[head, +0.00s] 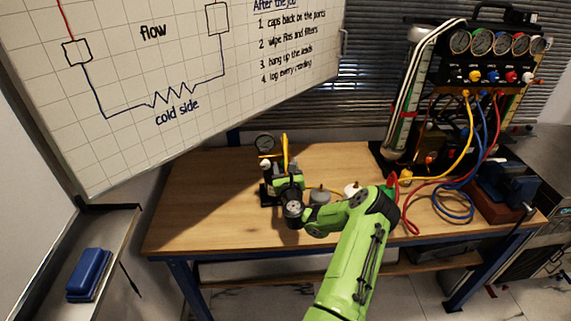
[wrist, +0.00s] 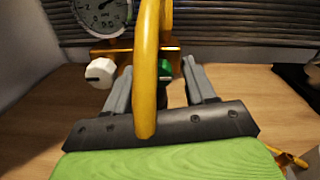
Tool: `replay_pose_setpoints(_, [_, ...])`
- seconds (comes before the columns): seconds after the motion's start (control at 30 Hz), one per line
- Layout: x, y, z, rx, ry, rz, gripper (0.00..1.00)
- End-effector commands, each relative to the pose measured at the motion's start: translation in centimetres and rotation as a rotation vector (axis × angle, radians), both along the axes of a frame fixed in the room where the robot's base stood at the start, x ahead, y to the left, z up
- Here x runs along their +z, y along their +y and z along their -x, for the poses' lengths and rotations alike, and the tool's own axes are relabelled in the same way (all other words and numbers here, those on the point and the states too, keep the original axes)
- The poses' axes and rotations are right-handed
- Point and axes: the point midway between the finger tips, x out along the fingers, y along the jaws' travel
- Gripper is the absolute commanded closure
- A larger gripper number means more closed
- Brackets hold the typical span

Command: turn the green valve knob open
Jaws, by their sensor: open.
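The green valve knob (wrist: 164,71) shows in the wrist view on a brass-coloured manifold (wrist: 122,53), partly hidden behind a yellow hose. My gripper (wrist: 157,68) is open, with one grey finger on each side of the knob in the picture. I cannot tell whether either finger touches it. A white knob (wrist: 100,72) sits to the left, outside the left finger. In the head view my gripper (head: 284,170) is at the small rig on the bench, and I cannot make out the green knob behind it.
The yellow hose (wrist: 147,70) loops in front of the manifold, across the space between my fingers. A round gauge (head: 264,142) stands above the manifold. The bench (head: 205,195) is clear at the left.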

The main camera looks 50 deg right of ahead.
Motion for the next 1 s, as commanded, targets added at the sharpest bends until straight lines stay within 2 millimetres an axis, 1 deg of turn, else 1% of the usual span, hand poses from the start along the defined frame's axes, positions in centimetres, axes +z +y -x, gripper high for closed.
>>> replay_pose_setpoints(0.13, [-0.09, 0.03, -0.01, 0.001, 0.0, 0.0, 0.45])
replay_pose_setpoints(0.17, [-0.09, 0.03, -0.01, 0.001, 0.0, 0.0, 0.47])
replay_pose_setpoints(0.5, [-0.05, 0.04, 0.01, 0.0, 0.001, 0.001, 0.99])
replay_pose_setpoints(0.53, [-0.05, 0.04, 0.01, 0.0, 0.001, 0.001, 1.0])
replay_pose_setpoints(0.77, [-0.04, 0.04, 0.01, 0.001, 0.015, 0.016, 1.0])
replay_pose_setpoints(1.0, [-0.02, 0.05, -0.02, 0.001, 0.095, 0.096, 1.0])
